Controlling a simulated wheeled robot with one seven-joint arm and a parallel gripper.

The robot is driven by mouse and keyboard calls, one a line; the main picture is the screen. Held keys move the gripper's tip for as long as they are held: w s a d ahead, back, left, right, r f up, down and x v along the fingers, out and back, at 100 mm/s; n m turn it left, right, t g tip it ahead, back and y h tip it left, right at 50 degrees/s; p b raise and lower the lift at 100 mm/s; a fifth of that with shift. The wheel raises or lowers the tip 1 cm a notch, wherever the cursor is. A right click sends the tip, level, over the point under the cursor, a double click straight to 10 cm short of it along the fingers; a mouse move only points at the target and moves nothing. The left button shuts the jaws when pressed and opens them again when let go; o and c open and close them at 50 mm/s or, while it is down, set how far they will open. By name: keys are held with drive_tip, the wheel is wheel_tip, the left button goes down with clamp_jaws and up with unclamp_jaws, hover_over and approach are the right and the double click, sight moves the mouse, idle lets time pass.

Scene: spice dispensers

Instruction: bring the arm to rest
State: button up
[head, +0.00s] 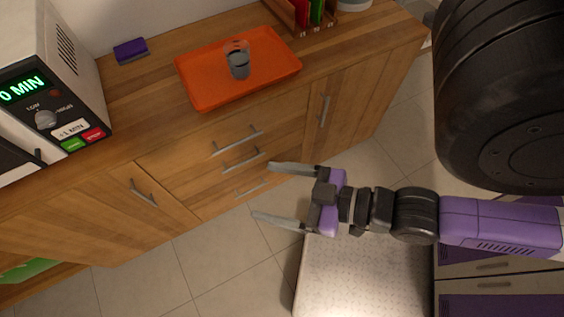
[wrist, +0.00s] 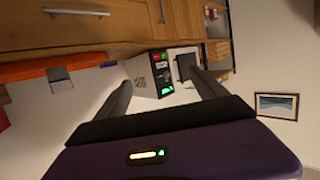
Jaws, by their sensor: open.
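My gripper (head: 268,192) is open and empty in the head view. It hangs in the air in front of the wooden counter's drawers, with its two fingers apart and pointing left. In the wrist view my gripper (wrist: 160,90) shows its two fingers spread with nothing between them. My arm, purple and black, reaches in from the right of the head view.
An orange tray (head: 205,92) on the wooden counter (head: 130,125) holds a small glass (head: 238,66) with dark contents. A microwave (head: 78,70) stands at the left, and a purple sponge (head: 130,50) lies behind. A rack (head: 300,18) stands at the back.

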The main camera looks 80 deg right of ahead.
drive_tip(key=shift+s+a+r+n+y, duration=0.4)
drive_tip(key=shift+s+a+r+y, duration=0.2)
drive_tip(key=shift+s+a+r, duration=0.35)
idle(0.7)
